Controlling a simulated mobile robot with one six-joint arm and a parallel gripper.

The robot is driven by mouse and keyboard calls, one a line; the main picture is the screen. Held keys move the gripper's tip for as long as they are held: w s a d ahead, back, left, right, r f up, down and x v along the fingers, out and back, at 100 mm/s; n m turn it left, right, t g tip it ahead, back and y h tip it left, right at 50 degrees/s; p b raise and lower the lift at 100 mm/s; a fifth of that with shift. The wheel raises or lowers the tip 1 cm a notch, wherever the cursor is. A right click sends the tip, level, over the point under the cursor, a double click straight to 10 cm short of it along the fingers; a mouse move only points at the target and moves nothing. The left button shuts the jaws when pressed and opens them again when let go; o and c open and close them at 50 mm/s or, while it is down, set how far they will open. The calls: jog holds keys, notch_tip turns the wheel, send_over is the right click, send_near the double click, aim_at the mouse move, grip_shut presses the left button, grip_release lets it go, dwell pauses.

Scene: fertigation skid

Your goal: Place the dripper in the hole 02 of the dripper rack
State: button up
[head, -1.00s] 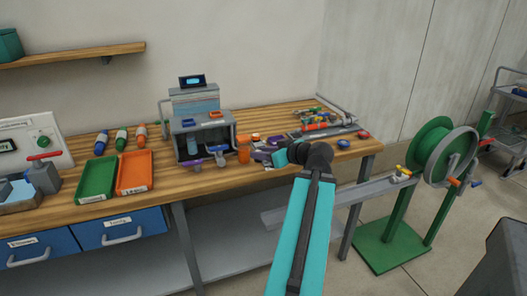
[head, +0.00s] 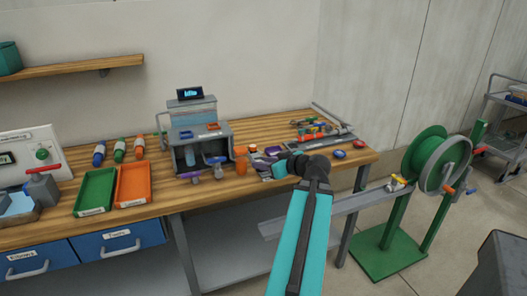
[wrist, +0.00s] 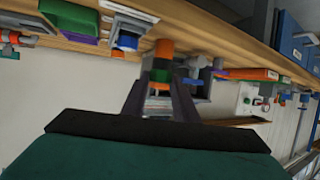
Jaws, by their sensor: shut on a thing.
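My gripper (head: 268,172) is over the right half of the wooden bench, beyond the turquoise arm; it is small and hard to make out in the head view. In the wrist view its two dark fingers (wrist: 159,90) stand on either side of a small piece with a green band (wrist: 160,76), probably the dripper, and are shut on it. An orange cylinder (wrist: 163,48) lines up just beyond it, and I cannot tell if the two touch. I cannot identify the dripper rack or read hole 02 in either view.
A grey test station (head: 200,145) with a small screen stands left of my gripper, and an orange cup (head: 241,160) is between them. Green (head: 95,191) and orange (head: 134,185) trays lie further left. A grey rail with several coloured parts (head: 322,134) lies at the back right.

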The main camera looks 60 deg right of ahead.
jog(key=w+d+p, duration=0.1)
jog(key=w+d, duration=0.1)
jog(key=d, duration=0.1)
jog(key=w+d+p, duration=0.1)
jog(key=w+d, duration=0.2)
jog(key=d, duration=0.1)
jog(key=w+d+f, duration=0.1)
jog(key=w+d, duration=0.1)
jog(key=d, duration=0.2)
jog(key=shift+w+d+f+p, duration=0.1)
jog(key=shift+w+d+p, duration=0.1)
jog(key=shift+w+p, duration=0.2)
jog(key=shift+f, duration=0.1)
jog(key=shift+f+p, duration=0.55)
jog(key=shift+f, duration=1.15)
jog(key=shift+f, duration=0.15)
jog(key=o, duration=1)
jog(key=shift+r, duration=0.2)
jog(key=b+v, duration=0.2)
jog(key=v, duration=1)
